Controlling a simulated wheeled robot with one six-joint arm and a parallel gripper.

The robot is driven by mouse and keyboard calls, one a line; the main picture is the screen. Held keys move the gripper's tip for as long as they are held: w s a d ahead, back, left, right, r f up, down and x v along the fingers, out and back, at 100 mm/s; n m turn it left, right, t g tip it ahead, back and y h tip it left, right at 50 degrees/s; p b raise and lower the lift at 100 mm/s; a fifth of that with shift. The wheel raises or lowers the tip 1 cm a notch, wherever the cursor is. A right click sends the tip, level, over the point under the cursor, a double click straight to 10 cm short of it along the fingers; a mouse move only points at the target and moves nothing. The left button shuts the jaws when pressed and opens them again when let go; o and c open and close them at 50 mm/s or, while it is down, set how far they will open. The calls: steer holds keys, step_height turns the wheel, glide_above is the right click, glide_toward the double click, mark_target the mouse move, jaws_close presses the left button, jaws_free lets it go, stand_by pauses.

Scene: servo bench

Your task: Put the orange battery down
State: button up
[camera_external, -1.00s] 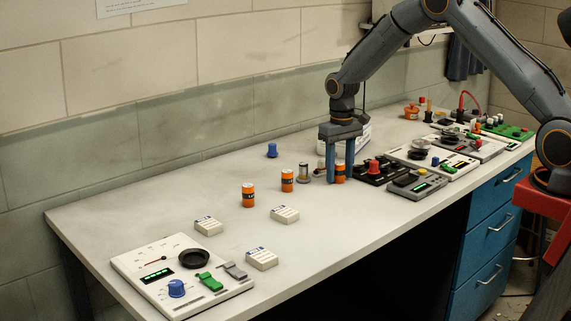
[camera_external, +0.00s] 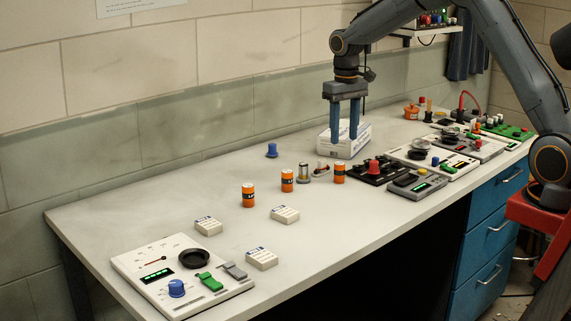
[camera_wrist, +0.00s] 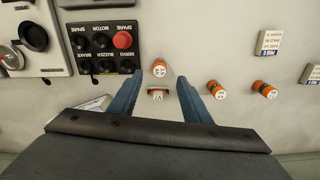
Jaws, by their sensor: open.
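An orange battery (camera_external: 339,173) stands upright on the bench, left of the black switch panel. In the wrist view this battery (camera_wrist: 159,68) shows from above, just beyond the gap between the fingertips. My gripper (camera_external: 345,140) is open and empty, raised above the battery and apart from it. Its two blue fingers also show in the wrist view (camera_wrist: 160,82). Two more orange batteries stand upright to the left, one nearer (camera_external: 287,181) and one farther left (camera_external: 248,195).
A white box (camera_external: 330,141) stands behind. The bench's left middle has free room.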

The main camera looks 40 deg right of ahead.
steer(key=shift+o, duration=0.4)
steer(key=s+f+n, duration=0.1)
steer(key=s+f, duration=0.2)
steer(key=s, duration=1.2)
steer(key=s+a+f+t, duration=0.1)
steer(key=s+f, duration=0.2)
steer(key=s, duration=1.2)
steer(key=shift+s+n, duration=0.4)
